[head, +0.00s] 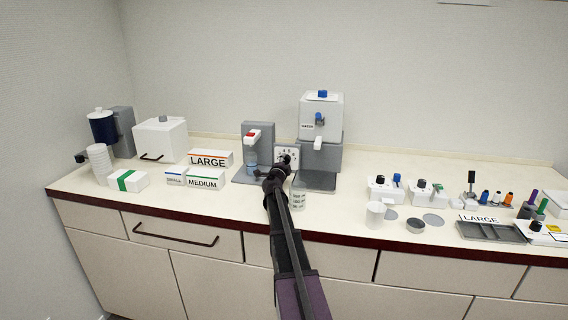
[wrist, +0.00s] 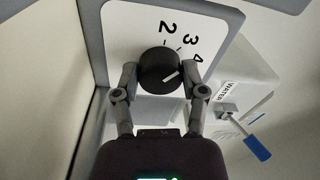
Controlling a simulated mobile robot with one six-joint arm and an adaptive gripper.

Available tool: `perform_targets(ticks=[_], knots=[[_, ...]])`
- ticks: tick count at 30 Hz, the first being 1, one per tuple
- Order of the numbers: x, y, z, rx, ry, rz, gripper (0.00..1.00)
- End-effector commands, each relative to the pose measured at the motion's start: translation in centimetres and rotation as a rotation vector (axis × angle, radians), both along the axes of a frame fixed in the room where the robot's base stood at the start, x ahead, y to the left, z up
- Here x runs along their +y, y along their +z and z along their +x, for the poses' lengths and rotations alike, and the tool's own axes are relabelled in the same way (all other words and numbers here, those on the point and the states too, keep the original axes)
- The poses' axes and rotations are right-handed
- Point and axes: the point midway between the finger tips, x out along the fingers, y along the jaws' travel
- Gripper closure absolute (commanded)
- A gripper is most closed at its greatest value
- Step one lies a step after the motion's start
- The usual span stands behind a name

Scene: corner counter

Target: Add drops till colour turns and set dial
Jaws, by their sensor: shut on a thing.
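A white dial plate (head: 286,152) stands on the counter between two grey machines. In the wrist view the plate (wrist: 122,38) shows the numbers 2, 3 and 4 and a round black knob (wrist: 160,71) with a white pointer line. The line points toward the lower right in that view, near the 4 side. My gripper (wrist: 160,80) is shut on the knob, one finger on each side. In the head view my arm hides part of the plate and knob. The dropper station (head: 257,146) with a red-topped white nozzle stands left of the dial, a small blue cup (head: 252,168) beneath it.
A water dispenser (head: 321,118) with blue knobs stands right of the dial. A printed white cup (head: 298,200) is beside my arm. Boxes marked LARGE (head: 210,160) and MEDIUM (head: 205,180) stand left. Several small bottles and a grey tray (head: 490,231) are at the right.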

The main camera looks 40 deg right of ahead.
Motion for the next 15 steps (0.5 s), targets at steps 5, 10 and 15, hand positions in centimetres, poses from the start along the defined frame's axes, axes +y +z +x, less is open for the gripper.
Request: perform_targets(ticks=[5, 10, 15], knots=[[-0.21, 0.04, 0.14, 0.027, -0.001, -0.024, 0.93], [-0.22, 0.05, 0.14, 0.031, -0.002, -0.028, 0.93], [-0.24, 0.05, 0.15, 0.031, -0.001, -0.027, 0.93]])
